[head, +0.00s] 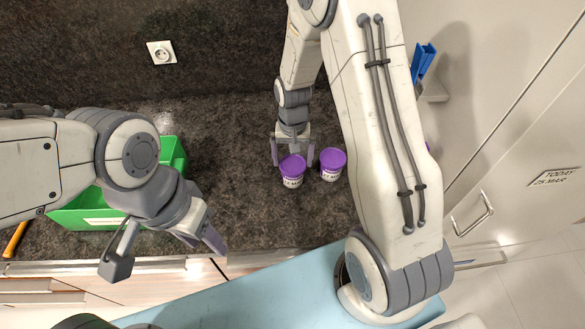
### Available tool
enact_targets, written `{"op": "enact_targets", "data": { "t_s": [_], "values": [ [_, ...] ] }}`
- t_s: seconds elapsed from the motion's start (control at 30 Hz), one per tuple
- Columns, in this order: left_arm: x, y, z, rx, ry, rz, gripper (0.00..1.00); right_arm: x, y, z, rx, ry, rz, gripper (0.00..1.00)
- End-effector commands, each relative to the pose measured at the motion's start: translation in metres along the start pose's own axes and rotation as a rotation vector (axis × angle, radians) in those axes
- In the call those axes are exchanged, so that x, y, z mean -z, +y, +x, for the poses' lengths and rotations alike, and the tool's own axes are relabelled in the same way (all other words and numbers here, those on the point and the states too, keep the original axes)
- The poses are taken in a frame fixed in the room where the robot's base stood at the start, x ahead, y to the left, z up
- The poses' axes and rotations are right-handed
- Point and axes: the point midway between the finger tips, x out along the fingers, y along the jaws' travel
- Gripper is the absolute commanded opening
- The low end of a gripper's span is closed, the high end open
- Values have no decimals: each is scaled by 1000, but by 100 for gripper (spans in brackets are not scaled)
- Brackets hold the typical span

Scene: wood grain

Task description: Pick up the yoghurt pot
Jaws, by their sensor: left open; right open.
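Two yoghurt pots with purple lids and pale labelled sides stand close together on the dark counter in the head view. My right gripper (292,157) is open at the left yoghurt pot (292,171), with its fingers at either side of the lid's far part. I cannot tell whether the fingers touch it. The right yoghurt pot (332,164) stands just beyond the gripper's right finger. A sliver of another purple thing (428,146) shows at the right edge of my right arm, which hides most of it. My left gripper (160,256) is open and empty over the counter's front edge.
A green crate (172,152) stands at the left, partly hidden behind my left arm. An orange handle (14,240) lies at the far left. A blue item in a holder (424,62) is at the upper right. The counter (250,215) is clear in front of the pots.

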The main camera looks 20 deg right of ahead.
Motion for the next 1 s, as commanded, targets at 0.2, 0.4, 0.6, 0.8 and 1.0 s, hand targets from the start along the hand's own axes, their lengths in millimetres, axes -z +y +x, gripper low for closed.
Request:
{"op": "enact_targets", "data": {
  "t_s": [0.2,0.4,0.6,0.8,1.0],
  "values": [
    [1,1,-11,0,0,0,50,-1,0,24,-1,-2,0,100],
    [1,1,-10,0,0,1,50,-1,0,28,0,0,0,100],
    [1,1,-10,0,0,1,50,-1,0,28,0,0,0,58],
    [1,1,-10,0,0,1,50,-1,0,28,0,1,0,28],
    [1,1,-9,0,0,1,50,0,0,24,1,2,0,28]
  ]
}}
